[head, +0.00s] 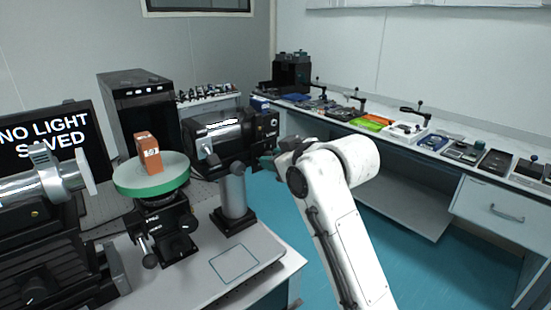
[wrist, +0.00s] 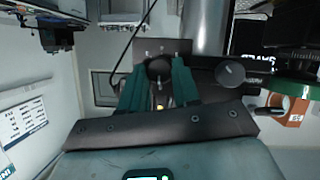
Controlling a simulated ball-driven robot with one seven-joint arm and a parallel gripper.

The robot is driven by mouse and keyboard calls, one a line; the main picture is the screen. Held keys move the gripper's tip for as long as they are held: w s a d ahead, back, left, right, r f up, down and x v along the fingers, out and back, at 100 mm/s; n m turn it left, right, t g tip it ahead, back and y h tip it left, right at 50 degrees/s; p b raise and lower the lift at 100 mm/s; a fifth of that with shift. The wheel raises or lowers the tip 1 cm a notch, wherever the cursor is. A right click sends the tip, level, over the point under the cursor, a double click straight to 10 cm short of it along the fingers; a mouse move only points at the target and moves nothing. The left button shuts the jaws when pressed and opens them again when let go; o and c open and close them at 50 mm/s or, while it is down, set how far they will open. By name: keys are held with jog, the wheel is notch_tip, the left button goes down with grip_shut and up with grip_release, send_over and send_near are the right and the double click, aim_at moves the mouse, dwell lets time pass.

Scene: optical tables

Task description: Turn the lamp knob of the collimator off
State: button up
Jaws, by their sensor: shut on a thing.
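My gripper (head: 272,160) is at the rear end of the collimator, and the white arm reaches in from the lower right. In the wrist view, the two teal fingers of my gripper (wrist: 159,88) stand either side of the round dark lamp knob (wrist: 158,68) and are shut on it. The knob's pointer or marking is too small to read. In the head view the knob is hidden.
A green-rimmed round stage (head: 130,189) carries an orange block (head: 149,152) left of the collimator. A monitor (head: 50,140) reads "NO LIGHT SAVED". A long bench (head: 420,165) with several instruments runs along the right wall. The blue floor between is clear.

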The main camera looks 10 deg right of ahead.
jog(key=shift+f, duration=0.25)
jog(key=o, duration=0.8)
jog(key=shift+c, duration=0.2)
jog(key=o, duration=0.3)
jog(key=shift+r, duration=0.15)
jog(key=v, duration=1)
jog(key=shift+s+b, duration=0.3)
jog(key=shift+b, duration=0.05)
jog(key=shift+d, duration=0.2)
